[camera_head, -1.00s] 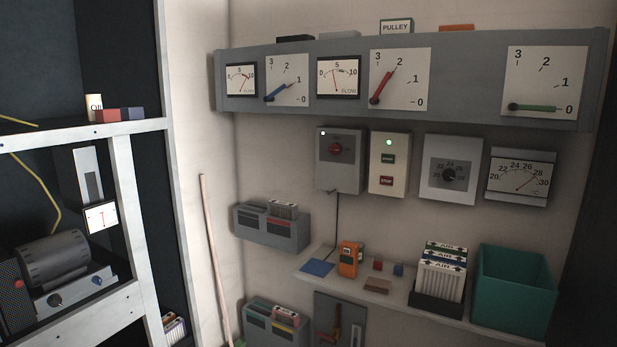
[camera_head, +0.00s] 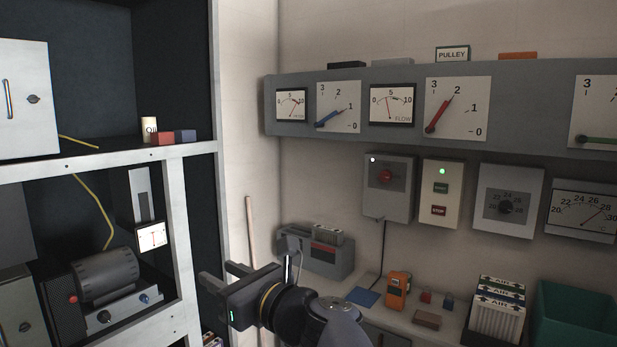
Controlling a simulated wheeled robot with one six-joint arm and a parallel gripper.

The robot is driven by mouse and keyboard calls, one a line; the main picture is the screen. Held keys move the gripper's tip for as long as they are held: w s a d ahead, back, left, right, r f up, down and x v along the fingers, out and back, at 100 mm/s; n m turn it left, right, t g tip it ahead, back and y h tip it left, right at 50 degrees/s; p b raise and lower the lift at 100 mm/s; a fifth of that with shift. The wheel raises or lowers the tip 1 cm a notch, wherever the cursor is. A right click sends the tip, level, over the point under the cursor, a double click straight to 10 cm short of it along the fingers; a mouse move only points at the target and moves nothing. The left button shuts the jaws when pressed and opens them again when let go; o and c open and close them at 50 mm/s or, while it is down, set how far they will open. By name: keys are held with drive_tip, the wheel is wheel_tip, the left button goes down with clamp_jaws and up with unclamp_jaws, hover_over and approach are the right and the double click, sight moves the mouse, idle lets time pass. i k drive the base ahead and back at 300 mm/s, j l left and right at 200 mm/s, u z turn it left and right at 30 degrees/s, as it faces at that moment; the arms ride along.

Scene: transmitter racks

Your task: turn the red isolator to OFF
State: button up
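A small white light shows at the box's upper left. The knob's lettering is too small to read. My gripper (camera_head: 224,274) is at the lower middle, to the left of and below the isolator, apart from it. Its fingers point left and away, with a gap between them, and look empty. The wrist and forearm come in from the bottom edge.
A cream start/stop box (camera_head: 441,193) with a green light hangs right of the isolator. A shelf below holds an orange meter (camera_head: 397,291), filters (camera_head: 498,308) and a teal bin (camera_head: 577,315). An open rack (camera_head: 190,235) stands left.

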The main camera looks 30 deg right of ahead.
sight(386, 175)
drive_tip(key=i+z, duration=0.1)
drive_tip(key=z, duration=0.35)
drive_tip(key=i+z, duration=0.15)
drive_tip(key=z, duration=0.3)
drive_tip(key=i+z, duration=0.15)
drive_tip(key=z, duration=0.3)
drive_tip(key=i+z, duration=0.1)
drive_tip(key=z, duration=0.4)
drive_tip(key=i+j+z, duration=0.3)
drive_tip(key=j, duration=0.25)
drive_tip(key=i+j+z, duration=0.3)
drive_tip(key=j, duration=0.4)
drive_tip(key=i+j+z, duration=0.3)
drive_tip(key=j, duration=0.45)
drive_tip(key=i+j+z, duration=0.15)
drive_tip(key=j, duration=0.5)
drive_tip(key=i+j, duration=0.15)
drive_tip(key=j, duration=0.15)
